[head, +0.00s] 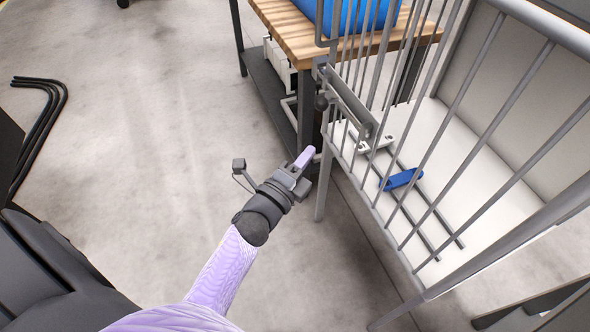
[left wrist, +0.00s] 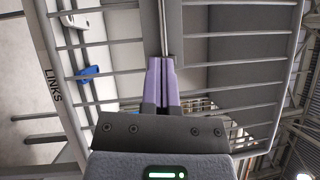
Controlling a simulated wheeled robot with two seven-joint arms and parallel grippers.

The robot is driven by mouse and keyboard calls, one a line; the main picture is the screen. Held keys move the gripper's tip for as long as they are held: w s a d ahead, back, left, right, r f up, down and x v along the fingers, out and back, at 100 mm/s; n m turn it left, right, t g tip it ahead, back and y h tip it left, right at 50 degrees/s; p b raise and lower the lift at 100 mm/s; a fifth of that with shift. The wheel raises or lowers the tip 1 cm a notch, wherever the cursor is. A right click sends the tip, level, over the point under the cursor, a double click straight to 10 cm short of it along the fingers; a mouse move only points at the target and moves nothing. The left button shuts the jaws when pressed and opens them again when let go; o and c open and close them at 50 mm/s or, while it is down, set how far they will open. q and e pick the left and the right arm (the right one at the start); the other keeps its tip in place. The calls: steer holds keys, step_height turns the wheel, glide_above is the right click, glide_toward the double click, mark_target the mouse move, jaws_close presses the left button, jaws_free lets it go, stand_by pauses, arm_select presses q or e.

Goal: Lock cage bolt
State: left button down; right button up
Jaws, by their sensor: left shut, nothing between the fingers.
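The grey barred cage (head: 440,150) stands at the right in the head view. A slanted grey bar (head: 350,103), which looks like the cage bolt, sits at the cage's near left corner. A dark round knob (head: 321,102) is beside it. My left gripper (head: 305,157) is shut and empty, its lilac fingers just below and left of the knob, apart from it. In the left wrist view its closed fingers (left wrist: 161,85) point at the cage bars (left wrist: 220,70). I cannot tell there whether they touch. The bolt's inner end is hidden. My right gripper is out of view.
A wooden-topped workbench (head: 295,38) with a blue object (head: 358,14) on it stands behind the cage. A blue piece (head: 403,179) lies inside the cage. Dark bent tubes (head: 50,105) are at the left. The concrete floor (head: 150,130) left of the cage is clear.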

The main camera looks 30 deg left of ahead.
arm_select(q)
steer(key=shift+s+a+f, duration=0.1)
steer(key=shift+s+f, duration=0.05)
steer(key=shift+s, duration=0.85)
steer(key=shift+s+a+f, duration=0.1)
steer(key=shift+s+f, duration=0.05)
steer(key=shift+s, duration=0.8)
